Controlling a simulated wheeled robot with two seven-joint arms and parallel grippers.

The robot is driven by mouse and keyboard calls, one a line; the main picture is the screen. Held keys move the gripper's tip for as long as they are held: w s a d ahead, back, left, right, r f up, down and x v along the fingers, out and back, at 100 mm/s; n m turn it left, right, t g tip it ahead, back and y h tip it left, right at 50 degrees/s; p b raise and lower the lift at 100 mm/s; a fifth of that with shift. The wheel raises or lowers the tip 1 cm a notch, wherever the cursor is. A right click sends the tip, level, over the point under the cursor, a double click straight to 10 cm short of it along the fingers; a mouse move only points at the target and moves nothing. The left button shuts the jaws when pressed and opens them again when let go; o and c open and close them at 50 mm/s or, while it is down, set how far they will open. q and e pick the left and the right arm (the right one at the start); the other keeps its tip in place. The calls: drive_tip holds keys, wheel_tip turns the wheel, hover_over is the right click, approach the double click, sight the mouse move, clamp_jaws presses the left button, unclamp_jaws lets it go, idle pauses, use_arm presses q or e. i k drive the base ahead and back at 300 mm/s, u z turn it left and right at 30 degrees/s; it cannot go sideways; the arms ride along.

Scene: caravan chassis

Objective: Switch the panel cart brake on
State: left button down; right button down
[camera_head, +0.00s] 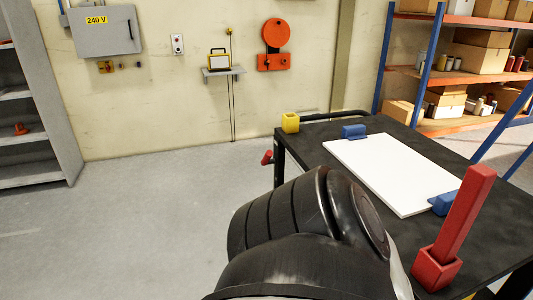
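The panel cart (485,190) is a black-topped cart on the right with a white panel (390,172) lying flat on it. A large red lever (468,212) rises from a red socket (436,269) at the cart's near corner and leans to the right. A smaller red handle (267,157) sticks out low at the cart's far left side. I cannot tell which of these is the brake. A dark link of my own arm fills the lower middle and hides the cart's near left side. Neither gripper is in view.
Blue blocks (353,131) edge the panel, and a yellow block (290,122) sits at the cart's far left corner near a black bar. Orange shelving (465,75) with boxes stands behind right; grey shelves (30,130) stand left. The floor (150,220) left of the cart is clear.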

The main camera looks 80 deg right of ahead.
sight(266, 160)
drive_tip(key=z, duration=2.05)
drive_tip(key=k, duration=0.6)
drive_tip(key=u, duration=0.55)
drive_tip(key=i, duration=1.9)
drive_tip(key=z, duration=1.6)
drive_tip(key=i, duration=0.6)
drive_tip(key=z, duration=0.7)
